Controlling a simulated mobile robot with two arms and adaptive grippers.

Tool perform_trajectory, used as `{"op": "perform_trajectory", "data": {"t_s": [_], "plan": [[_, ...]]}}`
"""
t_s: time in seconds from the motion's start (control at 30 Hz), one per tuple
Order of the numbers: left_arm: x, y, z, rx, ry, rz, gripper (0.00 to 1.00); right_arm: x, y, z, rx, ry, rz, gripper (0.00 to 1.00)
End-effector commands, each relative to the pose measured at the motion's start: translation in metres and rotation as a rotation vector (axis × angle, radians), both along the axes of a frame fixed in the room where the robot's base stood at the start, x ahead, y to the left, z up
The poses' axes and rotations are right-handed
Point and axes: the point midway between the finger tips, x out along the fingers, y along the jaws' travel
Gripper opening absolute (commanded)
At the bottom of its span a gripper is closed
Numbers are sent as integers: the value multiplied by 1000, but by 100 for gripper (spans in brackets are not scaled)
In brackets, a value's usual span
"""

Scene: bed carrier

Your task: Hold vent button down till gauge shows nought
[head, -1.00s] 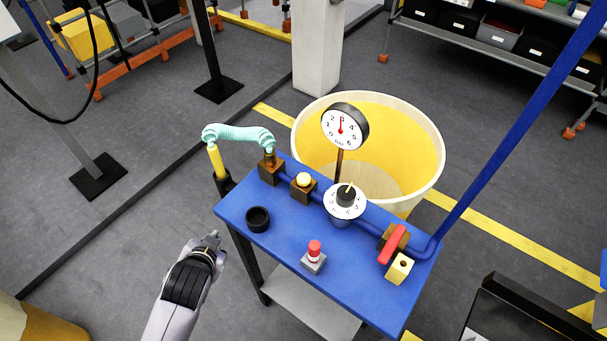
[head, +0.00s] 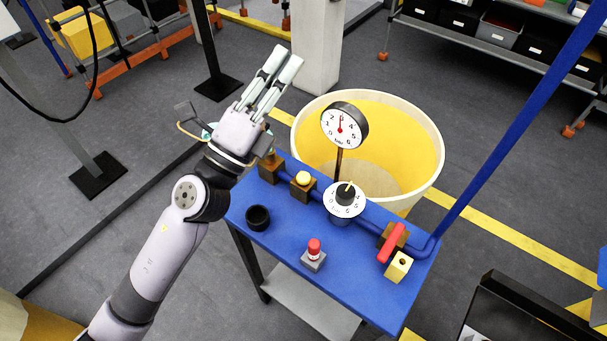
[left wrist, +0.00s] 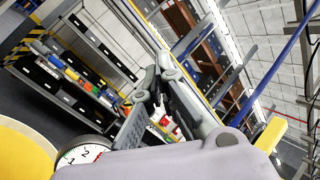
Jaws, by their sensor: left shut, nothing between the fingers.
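The gauge (head: 344,125) has a white dial and a red needle pointing nearly straight up, around the middle of its scale and not at nought. It also shows partly in the left wrist view (left wrist: 84,154). A pale yellow domed button (head: 303,178) sits on a brass block on the blue pipe and looks unpressed; nothing touches it. I cannot read a label on it. My left gripper (head: 284,60) is shut and empty, raised above the table's far left corner, pointing up and away, left of the gauge. My right gripper is out of view.
A yellow-lined tub (head: 415,145) stands behind. My left arm mostly hides the turquoise hose.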

Motion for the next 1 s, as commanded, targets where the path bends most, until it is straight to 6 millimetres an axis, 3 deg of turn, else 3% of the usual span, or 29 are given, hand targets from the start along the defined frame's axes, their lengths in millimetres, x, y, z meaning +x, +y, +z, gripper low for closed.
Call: {"op": "perform_trajectory", "data": {"t_s": [0.07, 0.17, 0.3, 0.37, 0.5, 0.6, 0.8, 1.0], "plan": [[-15, -35, 8, 203, -176, -61, 0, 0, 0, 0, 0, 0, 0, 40], [-33, -76, -4, 483, -389, -134, 0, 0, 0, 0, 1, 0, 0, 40], [-42, -108, -48, 894, -648, -223, 0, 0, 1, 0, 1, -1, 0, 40], [-39, -112, -73, 1077, -740, -260, 0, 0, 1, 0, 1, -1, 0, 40], [-16, -95, -127, 1488, -896, -333, 0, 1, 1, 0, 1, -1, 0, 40], [3, -72, -152, 1711, -946, -372, 0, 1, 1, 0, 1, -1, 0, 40], [26, -40, -172, 1951, -972, -416, 0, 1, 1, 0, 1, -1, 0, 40], [30, -32, -175, 2000, -972, -427, 0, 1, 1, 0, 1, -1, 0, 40]]}}
